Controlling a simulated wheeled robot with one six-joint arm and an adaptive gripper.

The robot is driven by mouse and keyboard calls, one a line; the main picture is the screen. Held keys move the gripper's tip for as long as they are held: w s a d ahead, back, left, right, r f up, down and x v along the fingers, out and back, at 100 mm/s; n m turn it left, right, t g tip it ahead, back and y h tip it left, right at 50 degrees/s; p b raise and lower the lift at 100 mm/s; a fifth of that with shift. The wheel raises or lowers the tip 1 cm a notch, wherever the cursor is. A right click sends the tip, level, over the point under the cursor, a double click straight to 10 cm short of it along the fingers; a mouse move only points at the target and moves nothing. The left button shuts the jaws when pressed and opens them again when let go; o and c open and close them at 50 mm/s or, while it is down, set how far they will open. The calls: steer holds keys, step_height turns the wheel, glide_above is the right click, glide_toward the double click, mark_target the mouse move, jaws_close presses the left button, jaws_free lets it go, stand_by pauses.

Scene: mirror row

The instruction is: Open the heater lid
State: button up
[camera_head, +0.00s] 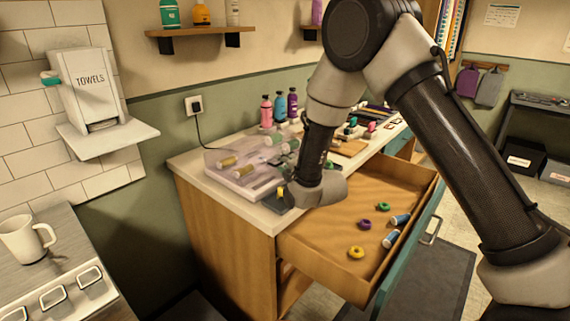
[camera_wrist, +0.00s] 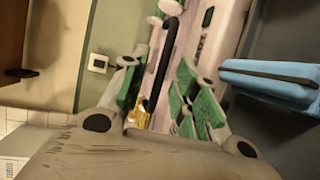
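The heater (camera_head: 243,186) is a pale, low box on the white counter, with yellow and green rollers showing through a clear, pinkish lid (camera_head: 222,160). I cannot tell surely whether the lid is fully down. My gripper (camera_head: 285,194) is low at the counter's front edge, just right of the heater; its fingers are mostly hidden by my wrist. In the wrist view my gripper (camera_wrist: 158,80) has its green-padded fingers apart. A dark bar (camera_wrist: 162,62) and a small yellow thing (camera_wrist: 140,112) show between them; contact is unclear.
An open drawer (camera_head: 345,215) holding several small rollers and rings juts out below my gripper. Bottles (camera_head: 279,107) stand behind the heater. A wall outlet (camera_head: 195,105) has a cord running down to the counter. A towel dispenser (camera_head: 90,90) and a mug (camera_head: 24,240) are at left.

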jaws_close()
stand_by(0.3)
